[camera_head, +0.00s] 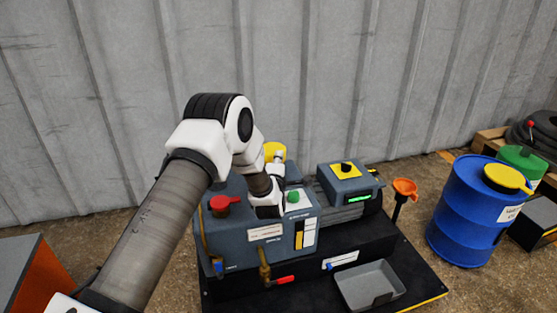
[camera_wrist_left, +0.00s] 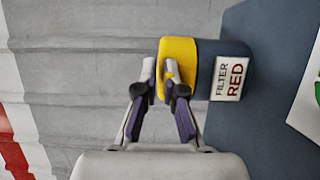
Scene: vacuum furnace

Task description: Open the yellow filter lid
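The yellow filter lid (camera_head: 273,150) sits at the back of the blue-grey machine, partly hidden by my left arm in the head view. In the left wrist view the lid (camera_wrist_left: 184,55) is a rounded yellow piece on the end of a block labelled "FILTER RED". My left gripper (camera_wrist_left: 160,75) is at the lid, its fingers leaning inward with a narrow gap. One fingertip lies just off the lid's left edge, the other overlaps the lid. I cannot tell whether they pinch it. The lid looks closed against the block. My right gripper is not in view.
The machine (camera_head: 235,237) has a red knob (camera_head: 226,203), a green button and a red-handled valve. A grey tray (camera_head: 370,287) lies in front. An orange funnel (camera_head: 405,188) and blue drum (camera_head: 470,215) stand right. A corrugated wall (camera_head: 330,70) is behind.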

